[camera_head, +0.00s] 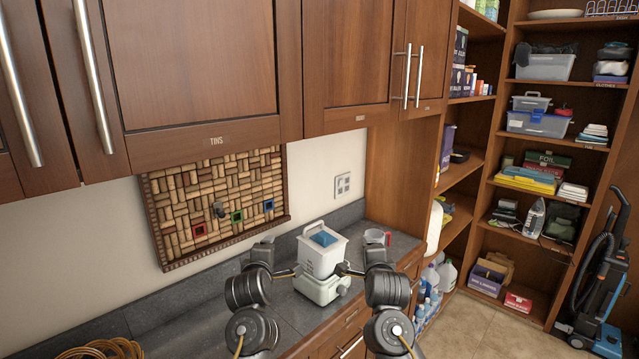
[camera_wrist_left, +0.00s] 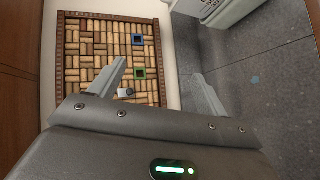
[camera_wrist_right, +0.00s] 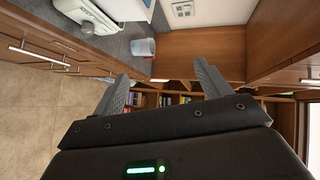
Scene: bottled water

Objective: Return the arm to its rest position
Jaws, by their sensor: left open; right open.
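Both of my arms are raised in front of me in the head view, over the counter's front part. My left gripper (camera_wrist_left: 163,85) is open and empty in the left wrist view, with its fingers apart in front of the cork board and the counter. My right gripper (camera_wrist_right: 160,82) is open and empty in the right wrist view, with its fingers apart and pointing toward the shelves. In the head view my arms stand on either side of a white container (camera_head: 322,252) with a blue top opening, which sits on a pale green-white base (camera_head: 322,288).
The grey counter (camera_head: 185,325) runs below wooden cabinets (camera_head: 200,60). A cork board (camera_head: 215,205) hangs on the wall. A small clear cup (camera_head: 375,237) stands at the back right of the counter. Shelves and an upright vacuum (camera_head: 600,285) are at the right. Coiled brown rings (camera_head: 100,350) lie lower left.

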